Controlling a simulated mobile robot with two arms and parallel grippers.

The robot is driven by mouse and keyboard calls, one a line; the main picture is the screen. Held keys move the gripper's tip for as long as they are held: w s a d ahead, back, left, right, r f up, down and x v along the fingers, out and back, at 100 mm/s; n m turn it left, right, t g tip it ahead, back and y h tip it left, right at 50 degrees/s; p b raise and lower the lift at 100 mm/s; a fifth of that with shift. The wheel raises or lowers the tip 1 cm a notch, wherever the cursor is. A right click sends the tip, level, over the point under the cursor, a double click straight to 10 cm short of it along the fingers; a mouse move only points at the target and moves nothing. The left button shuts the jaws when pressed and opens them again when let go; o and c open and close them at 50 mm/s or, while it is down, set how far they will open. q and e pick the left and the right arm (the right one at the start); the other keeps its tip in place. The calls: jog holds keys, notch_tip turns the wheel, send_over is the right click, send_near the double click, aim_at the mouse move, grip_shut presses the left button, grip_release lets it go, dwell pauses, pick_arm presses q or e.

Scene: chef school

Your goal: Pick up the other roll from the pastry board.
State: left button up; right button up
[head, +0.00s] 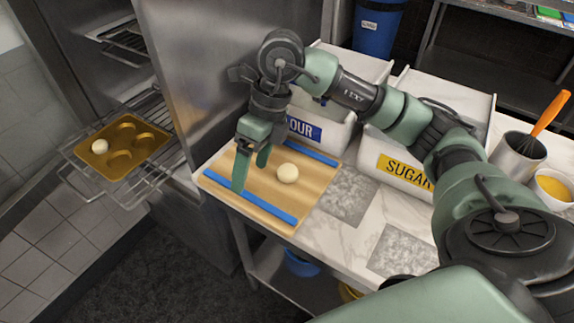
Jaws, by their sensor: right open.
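A round pale roll (288,173) lies on the wooden pastry board (318,178), between its two blue strips. My right gripper (250,172) hangs over the left part of the board, fingers pointing down, open and empty. It is to the left of the roll and apart from it. Another pale roll (99,146) sits in the left part of a golden baking tin (152,141) with several hollows; its other hollows look empty. The tin rests on a pulled-out wire rack (80,182) at the left. My left gripper is out of view.
White bins labelled flour (334,136) and sugar (398,175) stand behind the board, close to my right arm. A metal pot (515,158) with an orange-handled tool and a yellow-filled bowl (553,188) stand at the right. The marble counter (373,215) right of the board is clear.

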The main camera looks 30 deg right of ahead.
aim_at(286, 163)
jog(key=d+h, duration=0.1)
jog(key=d, duration=0.2)
jog(key=d+m+h, duration=0.1)
jog(key=d, duration=0.2)
jog(key=w+d+h, duration=0.1)
jog(key=d, duration=0.2)
jog(key=shift+w+d+r+h, duration=0.1)
jog(key=shift+d+r+h, duration=0.2)
jog(key=shift+r+h, duration=0.1)
jog(key=shift+d+f, duration=0.1)
jog(key=shift+f, duration=0.25)
jog(key=f, duration=0.3)
jog(key=f+p, duration=0.1)
jog(key=f, duration=0.1)
jog(key=shift+a+f, duration=0.2)
jog(key=shift+a, duration=0.2)
jog(key=shift+f, duration=0.6)
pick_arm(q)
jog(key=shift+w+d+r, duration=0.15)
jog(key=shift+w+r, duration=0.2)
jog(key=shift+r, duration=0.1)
pick_arm(e)
jog(key=c, duration=1.5)
jog(key=shift+o, duration=0.2)
jog(key=shift+r, duration=0.15)
